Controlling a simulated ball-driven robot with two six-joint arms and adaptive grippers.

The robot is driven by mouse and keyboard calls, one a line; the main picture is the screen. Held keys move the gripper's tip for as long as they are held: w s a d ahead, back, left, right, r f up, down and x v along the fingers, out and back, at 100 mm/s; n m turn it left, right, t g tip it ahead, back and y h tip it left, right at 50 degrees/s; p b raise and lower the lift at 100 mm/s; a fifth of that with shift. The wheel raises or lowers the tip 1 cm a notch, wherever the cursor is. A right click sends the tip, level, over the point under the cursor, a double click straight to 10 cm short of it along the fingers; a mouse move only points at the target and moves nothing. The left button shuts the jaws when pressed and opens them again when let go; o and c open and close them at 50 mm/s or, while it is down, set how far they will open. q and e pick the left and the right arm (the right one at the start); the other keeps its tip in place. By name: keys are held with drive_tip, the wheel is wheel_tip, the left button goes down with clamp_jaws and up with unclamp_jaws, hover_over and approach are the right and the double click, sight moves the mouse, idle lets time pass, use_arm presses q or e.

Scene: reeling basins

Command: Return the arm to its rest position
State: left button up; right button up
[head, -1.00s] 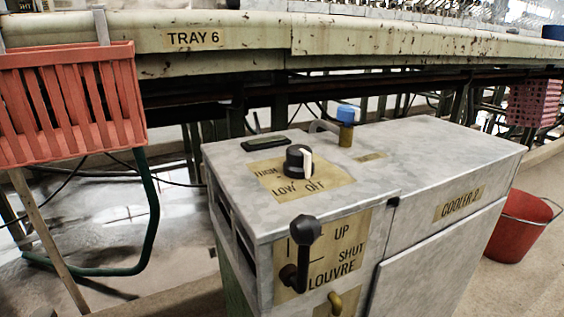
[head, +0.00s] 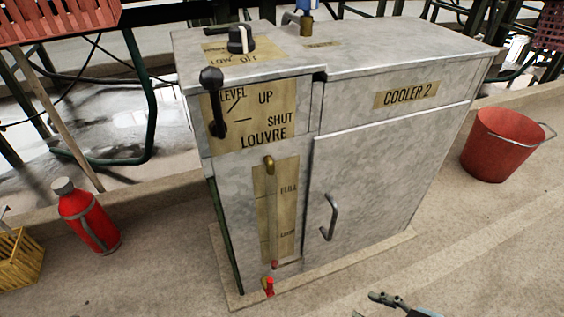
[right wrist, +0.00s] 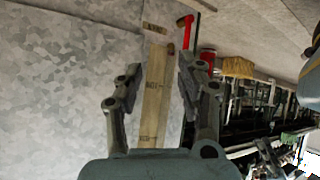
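My right gripper (head: 392,303) shows only in part at the bottom edge of the head view, in front of the cooler and to the right of its door handle. In the right wrist view the two fingers of the right gripper (right wrist: 160,75) are apart with nothing between them. They face the cooler's brass gauge strip (right wrist: 156,85), and a contact with it cannot be seen. The grey cooler (head: 375,165) stands in the middle of the head view, its door closed. Its black louvre lever (head: 214,100) stands nearly upright. My left gripper is not in view.
A red bottle (head: 88,218) and a yellow basket (head: 19,259) stand on the floor at the left. A red bucket (head: 495,145) stands at the right. A red tap (head: 268,286) sits low on the cooler's front. The floor at the lower right is mostly clear.

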drive_tip(key=s+d+r+m+t+h, duration=0.1)
drive_tip(key=d+r+m+t+h, duration=0.2)
drive_tip(key=d+r+m+h, duration=0.9)
drive_tip(key=s+a+r+n+g+y, duration=0.2)
drive_tip(key=s+a+r+g+y, duration=0.25)
drive_tip(key=s, duration=0.35)
use_arm(q)
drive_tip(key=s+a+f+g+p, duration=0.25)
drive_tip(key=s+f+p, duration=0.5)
drive_tip(key=p, duration=0.65)
use_arm(e)
drive_tip(key=s+d+f+g, duration=0.2)
drive_tip(key=s+d+f, duration=0.1)
drive_tip(key=s+f, duration=0.45)
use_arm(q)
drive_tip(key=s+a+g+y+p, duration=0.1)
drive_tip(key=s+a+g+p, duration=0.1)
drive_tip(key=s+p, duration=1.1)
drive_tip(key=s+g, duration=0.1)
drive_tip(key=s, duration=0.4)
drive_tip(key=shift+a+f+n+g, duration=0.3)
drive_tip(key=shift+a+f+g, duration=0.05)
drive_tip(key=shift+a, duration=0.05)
use_arm(e)
drive_tip(key=s+d+f+g, duration=0.1)
drive_tip(key=s+g, duration=0.3)
drive_tip(key=s, duration=1.3)
drive_tip(key=shift+s+d, duration=0.15)
drive_tip(key=shift+d, duration=0.35)
